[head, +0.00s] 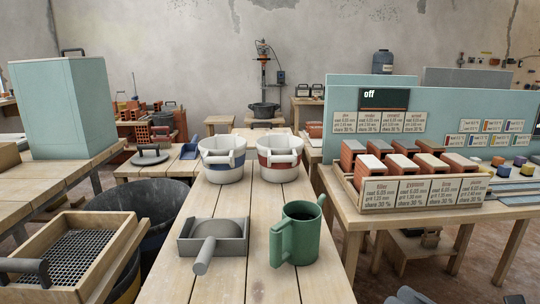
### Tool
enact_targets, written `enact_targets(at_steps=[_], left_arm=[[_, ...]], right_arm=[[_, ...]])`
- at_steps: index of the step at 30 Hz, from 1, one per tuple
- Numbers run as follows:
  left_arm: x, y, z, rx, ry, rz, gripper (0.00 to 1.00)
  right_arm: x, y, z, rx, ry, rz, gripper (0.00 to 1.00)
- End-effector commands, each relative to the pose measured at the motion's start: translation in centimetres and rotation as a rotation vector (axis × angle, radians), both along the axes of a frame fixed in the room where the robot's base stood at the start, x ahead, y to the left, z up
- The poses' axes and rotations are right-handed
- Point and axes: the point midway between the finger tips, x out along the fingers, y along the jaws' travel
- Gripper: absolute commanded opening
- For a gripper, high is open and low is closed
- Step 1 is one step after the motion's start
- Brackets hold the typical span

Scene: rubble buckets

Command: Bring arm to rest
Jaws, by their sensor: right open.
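My right gripper (409,295) shows only in part, as grey pieces at the bottom edge of the head view, right of the plank table. It is open, and I see nothing held in it. It is low and apart from the table, to the right of the green jug (297,240). Most of the right arm is out of the picture. My left gripper and left arm are not in view.
Two white buckets, one with a blue band (222,162) and one with a red band (278,160), stand on the plank table (257,203). A grey tray (240,249) with a scoop sits nearer. The right table holds a labelled brick rack (425,192). A sieve (77,250) is at left.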

Motion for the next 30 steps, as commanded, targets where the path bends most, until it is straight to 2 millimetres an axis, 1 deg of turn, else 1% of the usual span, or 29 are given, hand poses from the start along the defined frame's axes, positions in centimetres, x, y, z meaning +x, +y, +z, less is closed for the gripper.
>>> enact_targets(at_steps=[1,2,3,5,6,8,9,11,12,15,18,21,30], left_arm=[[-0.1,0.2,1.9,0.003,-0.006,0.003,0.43],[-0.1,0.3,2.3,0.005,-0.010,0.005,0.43],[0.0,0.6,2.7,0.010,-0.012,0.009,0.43],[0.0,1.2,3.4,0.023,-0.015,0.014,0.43],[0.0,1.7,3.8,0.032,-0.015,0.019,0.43],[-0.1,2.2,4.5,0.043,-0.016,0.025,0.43],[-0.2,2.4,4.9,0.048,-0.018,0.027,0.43],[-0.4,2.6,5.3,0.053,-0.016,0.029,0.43],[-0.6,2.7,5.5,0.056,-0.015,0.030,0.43],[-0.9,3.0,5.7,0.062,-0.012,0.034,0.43],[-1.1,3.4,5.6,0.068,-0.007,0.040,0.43],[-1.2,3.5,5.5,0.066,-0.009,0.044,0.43],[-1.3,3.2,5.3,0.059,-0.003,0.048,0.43]], right_arm=[[0.0,-0.3,0.7,0.217,0.135,-0.061,0.59],[0.0,-0.5,0.4,0.347,0.217,-0.097,0.59],[0.0,-0.9,-0.2,0.526,0.328,-0.148,0.59],[-0.2,-1.3,-1.6,0.806,0.500,-0.228,0.59],[-0.7,-1.4,-3.0,0.999,0.620,-0.286,0.59],[-1.7,-1.3,-5.2,1.290,0.794,-0.379,0.59],[-2.6,-1.0,-6.9,1.477,0.903,-0.442,0.59],[-4.2,-0.1,-9.3,1.730,1.048,-0.536,0.59],[-5.3,0.6,-10.6,1.880,1.129,-0.597,0.59],[-7.8,2.6,-13.2,2.167,1.279,-0.724,0.59],[-9.4,4.0,-14.7,2.329,1.359,-0.804,0.59],[-10.0,4.5,-15.2,2.391,1.386,-0.836,0.59],[-10.0,4.5,-15.3,2.392,1.387,-0.836,0.59]])
